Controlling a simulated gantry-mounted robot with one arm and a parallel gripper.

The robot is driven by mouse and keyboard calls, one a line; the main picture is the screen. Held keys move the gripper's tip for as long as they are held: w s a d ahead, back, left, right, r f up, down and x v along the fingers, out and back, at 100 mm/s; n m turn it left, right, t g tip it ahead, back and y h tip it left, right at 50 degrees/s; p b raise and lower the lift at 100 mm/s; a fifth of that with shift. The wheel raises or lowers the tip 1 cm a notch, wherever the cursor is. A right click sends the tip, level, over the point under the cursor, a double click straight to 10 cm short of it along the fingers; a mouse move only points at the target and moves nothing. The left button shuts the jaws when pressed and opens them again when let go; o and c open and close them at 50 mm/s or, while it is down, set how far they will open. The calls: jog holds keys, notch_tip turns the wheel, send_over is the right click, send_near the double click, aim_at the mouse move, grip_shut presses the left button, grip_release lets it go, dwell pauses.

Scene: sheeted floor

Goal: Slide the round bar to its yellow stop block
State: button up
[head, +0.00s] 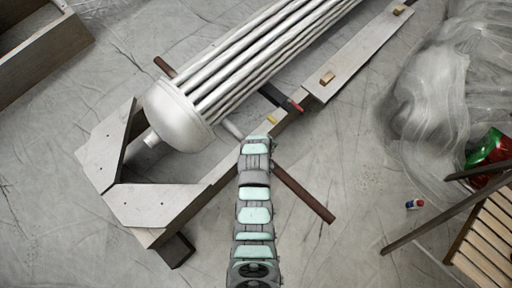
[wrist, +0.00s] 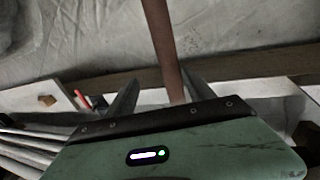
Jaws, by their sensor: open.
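The round bar (head: 305,193) is brown. It lies crosswise, with one end out at the lower right and what looks like its other end at the upper left beyond the white tube bundle (head: 240,75); its middle is hidden. A small yellow block (head: 272,119) sits on the wooden frame beside the bundle; it cannot be made out in the wrist view. My gripper (wrist: 162,82) is open. In the wrist view the bar (wrist: 163,45) runs between its two fingers; contact cannot be told. In the head view my arm hides the fingertips.
The wooden frame (head: 162,206) surrounds the bundle's domed end. A red-tipped black piece (head: 296,106) and a wood block (head: 327,78) are near the rail. Clear plastic sheeting (head: 425,95) and a slatted wooden piece (head: 487,240) are at right. The floor around the bar's lower end is clear.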

jog(key=shift+g, duration=0.4)
jog(key=f+b, duration=0.1)
jog(key=f, duration=0.2)
jog(key=f+b, duration=0.2)
jog(key=f, duration=0.2)
jog(key=d+f+b, duration=0.1)
jog(key=f+b, duration=0.1)
jog(key=f, duration=0.1)
jog(key=shift+d+f, duration=0.1)
jog(key=shift+f, duration=0.1)
grip_shut()
dwell(0.3)
